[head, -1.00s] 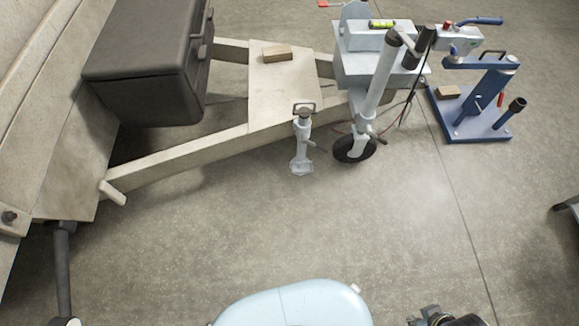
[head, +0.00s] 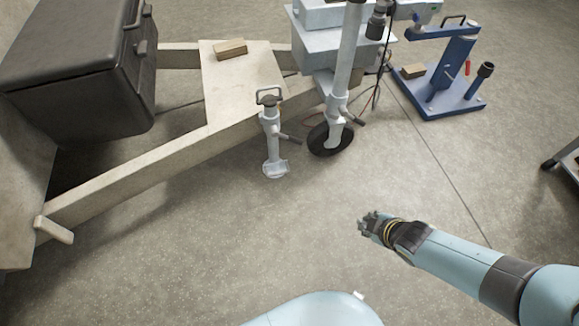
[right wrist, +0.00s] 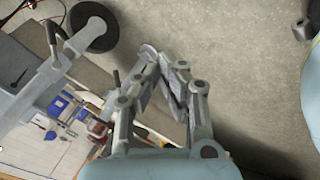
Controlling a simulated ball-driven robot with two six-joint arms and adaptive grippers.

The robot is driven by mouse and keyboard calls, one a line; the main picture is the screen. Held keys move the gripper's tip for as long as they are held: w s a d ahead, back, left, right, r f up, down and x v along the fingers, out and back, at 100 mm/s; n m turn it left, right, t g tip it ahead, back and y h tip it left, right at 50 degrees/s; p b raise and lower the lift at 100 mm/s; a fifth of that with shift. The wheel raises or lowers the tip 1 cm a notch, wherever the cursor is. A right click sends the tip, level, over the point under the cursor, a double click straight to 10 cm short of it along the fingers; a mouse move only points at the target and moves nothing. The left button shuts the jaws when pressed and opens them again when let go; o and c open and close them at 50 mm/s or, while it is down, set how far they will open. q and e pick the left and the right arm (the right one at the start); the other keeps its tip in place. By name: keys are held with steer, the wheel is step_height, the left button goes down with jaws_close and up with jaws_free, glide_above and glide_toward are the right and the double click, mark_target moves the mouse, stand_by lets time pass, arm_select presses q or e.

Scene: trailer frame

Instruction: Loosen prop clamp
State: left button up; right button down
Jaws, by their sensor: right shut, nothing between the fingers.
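The prop stand (head: 270,145) is a light grey post with a handle on top and a flat foot. It stands upright against the near side of the trailer's beige frame rail (head: 150,172). A small clamp lever (head: 289,138) sticks out from its right side. My right gripper (head: 366,226) is low and to the right of the prop, well apart from it. Its fingers (right wrist: 166,72) are shut and empty in the right wrist view. I cannot clearly make out the prop in that view. My left gripper is not in view.
The jockey wheel (head: 325,140) on its grey post stands just right of the prop; a wheel (right wrist: 93,27) also shows in the right wrist view. A dark box (head: 85,70) sits on the trailer. A blue stand (head: 455,70) is at upper right. The floor (head: 200,250) in front is open.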

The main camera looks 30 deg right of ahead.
arm_select(q)
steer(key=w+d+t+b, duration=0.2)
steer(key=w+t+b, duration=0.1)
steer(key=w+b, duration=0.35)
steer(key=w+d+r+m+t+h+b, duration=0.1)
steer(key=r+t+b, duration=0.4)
steer(key=b, duration=0.5)
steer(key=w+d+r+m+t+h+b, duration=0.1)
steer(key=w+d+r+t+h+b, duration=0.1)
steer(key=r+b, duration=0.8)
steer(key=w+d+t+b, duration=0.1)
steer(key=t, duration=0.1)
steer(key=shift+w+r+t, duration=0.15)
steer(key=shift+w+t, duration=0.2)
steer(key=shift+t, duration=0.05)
arm_select(e)
steer(key=w+a+f+n+t+y, duration=0.1)
steer(key=w+f+n, duration=0.3)
steer(key=w, duration=0.5)
steer(key=w+a+f+n+t+y, duration=0.1)
steer(key=w+a+f+n+t, duration=0.1)
steer(key=w+n, duration=0.7)
steer(key=w+a+f+n+t+y, duration=0.1)
steer(key=w+f+n+t, duration=0.3)
steer(key=w, duration=0.5)
step_height(320, 180, down, 2)
steer(key=a+n, duration=0.1)
steer(key=n, duration=0.1)
steer(key=shift+w+n+y, duration=0.25)
steer(key=shift+n+y, duration=0.15)
